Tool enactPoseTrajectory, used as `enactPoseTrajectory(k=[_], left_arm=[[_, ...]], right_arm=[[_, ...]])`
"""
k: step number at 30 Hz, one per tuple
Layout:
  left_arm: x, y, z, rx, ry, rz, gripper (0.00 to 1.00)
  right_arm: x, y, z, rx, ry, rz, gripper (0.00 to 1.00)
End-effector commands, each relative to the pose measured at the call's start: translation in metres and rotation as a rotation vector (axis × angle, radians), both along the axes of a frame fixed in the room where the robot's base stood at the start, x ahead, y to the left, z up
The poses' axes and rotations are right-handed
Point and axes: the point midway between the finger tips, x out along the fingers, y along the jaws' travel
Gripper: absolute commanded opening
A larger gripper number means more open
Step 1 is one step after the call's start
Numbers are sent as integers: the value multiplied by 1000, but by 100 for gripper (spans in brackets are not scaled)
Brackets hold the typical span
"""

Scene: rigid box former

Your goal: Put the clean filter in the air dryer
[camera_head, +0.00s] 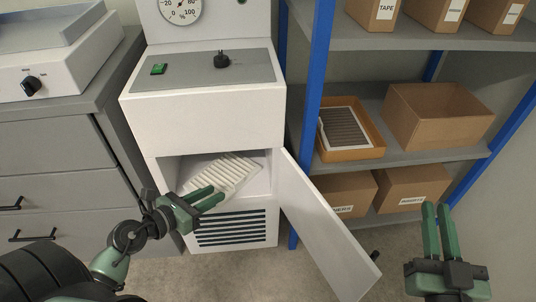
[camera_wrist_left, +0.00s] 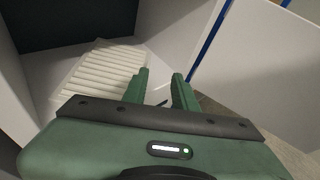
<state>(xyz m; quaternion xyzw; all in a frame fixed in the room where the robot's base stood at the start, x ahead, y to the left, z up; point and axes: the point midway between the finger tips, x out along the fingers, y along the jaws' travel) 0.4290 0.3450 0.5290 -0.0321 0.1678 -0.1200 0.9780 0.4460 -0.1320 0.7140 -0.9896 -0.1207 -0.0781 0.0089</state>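The air dryer (camera_head: 205,115) is a white cabinet with its lower door (camera_head: 318,225) swung open to the right. A white pleated filter (camera_head: 232,172) lies tilted inside its open compartment; it also shows in the left wrist view (camera_wrist_left: 100,72). A second filter, grey with a white frame (camera_head: 345,128), lies in a shallow cardboard box on the shelf. My left gripper (camera_head: 207,196) is at the compartment opening, in front of the white filter. Its fingers (camera_wrist_left: 160,82) are apart with nothing between them, beside the filter. My right gripper (camera_head: 437,208) is open and empty, in front of the shelf.
A blue-posted shelf (camera_head: 400,165) stands right of the dryer, with an empty-looking open box (camera_head: 437,115) and closed cardboard boxes. A grey drawer cabinet (camera_head: 50,150) with a white device on top stands left. The open door sticks out between my grippers.

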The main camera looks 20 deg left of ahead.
Motion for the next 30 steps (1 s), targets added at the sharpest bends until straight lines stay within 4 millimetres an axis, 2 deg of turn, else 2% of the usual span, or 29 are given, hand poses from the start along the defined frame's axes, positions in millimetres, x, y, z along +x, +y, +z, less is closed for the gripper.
enactPoseTrajectory(k=[2, 5, 6, 9, 12, 15, 18, 21, 24, 30], left_arm=[[10, -30, 28, -212, -64, 11, 28], [20, -70, 79, -637, -141, 39, 28], [22, -83, 100, -838, -157, 51, 28], [25, -107, 143, -1358, -139, 79, 28], [26, -126, 169, -1869, -28, 107, 28], [26, -149, 179, -2311, 163, 143, 28], [24, -175, 183, -2635, 386, 184, 28], [21, -198, 185, -2830, 577, 223, 28], [18, -210, 186, -2921, 690, 248, 28], [17, -214, 186, -2945, 723, 256, 28]], right_arm=[[0, 0, 0, 0, -1, 0, 15], [0, 0, 0, 0, -1, 0, 15], [0, 0, 0, 0, -1, 0, 15], [0, 0, 0, 0, -2, 0, 15], [0, 0, 1, 0, -2, 0, 15], [0, 0, 1, 1, -3, 0, 15], [0, 0, 1, 1, -3, 0, 15], [0, 0, 1, 1, -3, 0, 15], [0, 0, 1, 1, -3, 0, 15], [0, 0, 1, 1, -2, 0, 15]])
